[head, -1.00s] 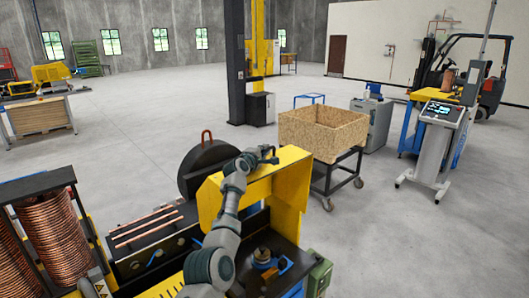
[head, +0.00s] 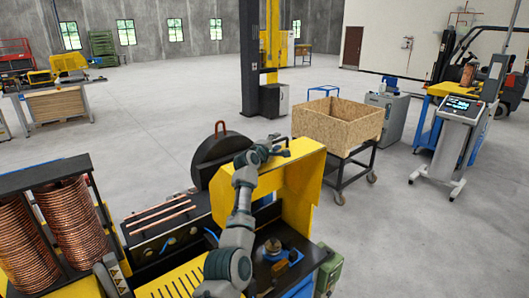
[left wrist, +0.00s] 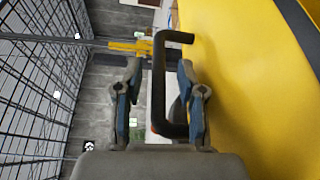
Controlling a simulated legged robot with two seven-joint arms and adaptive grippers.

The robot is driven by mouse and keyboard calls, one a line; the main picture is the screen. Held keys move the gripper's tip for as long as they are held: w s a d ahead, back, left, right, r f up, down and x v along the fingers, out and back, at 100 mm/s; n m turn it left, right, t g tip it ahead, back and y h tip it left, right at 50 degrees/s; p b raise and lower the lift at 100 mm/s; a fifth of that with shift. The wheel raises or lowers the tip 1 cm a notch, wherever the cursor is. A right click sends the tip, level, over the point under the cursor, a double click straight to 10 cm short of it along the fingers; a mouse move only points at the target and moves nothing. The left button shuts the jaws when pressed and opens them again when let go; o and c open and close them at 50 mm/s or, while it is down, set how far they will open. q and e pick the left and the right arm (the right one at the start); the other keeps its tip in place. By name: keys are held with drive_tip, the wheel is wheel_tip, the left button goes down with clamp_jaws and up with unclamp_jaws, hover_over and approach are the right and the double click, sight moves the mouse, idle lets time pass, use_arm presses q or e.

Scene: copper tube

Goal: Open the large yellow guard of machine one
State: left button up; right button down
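The large yellow guard (head: 297,181) stands over the machine in the lower middle of the head view. My left arm reaches up across it, and my left gripper (head: 277,149) is at the guard's upper edge. In the left wrist view the guard's yellow face (left wrist: 245,90) fills the right side. A black bar handle (left wrist: 159,85) on it lies between the two fingers of my left gripper (left wrist: 159,103). The fingers are apart, with a visible gap on each side of the bar. My right gripper is not in view.
Copper coils (head: 78,221) stand on the machine's left. A black disc with a red loop (head: 222,150) is behind the guard. A wooden bin (head: 338,127) on a wheeled cart and a control console (head: 450,135) stand to the right. Open floor lies behind.

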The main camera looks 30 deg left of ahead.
use_arm(q)
drive_tip(key=s, duration=1)
drive_tip(key=shift+s+r, duration=0.1)
drive_tip(key=shift+s, duration=0.05)
idle(0.3)
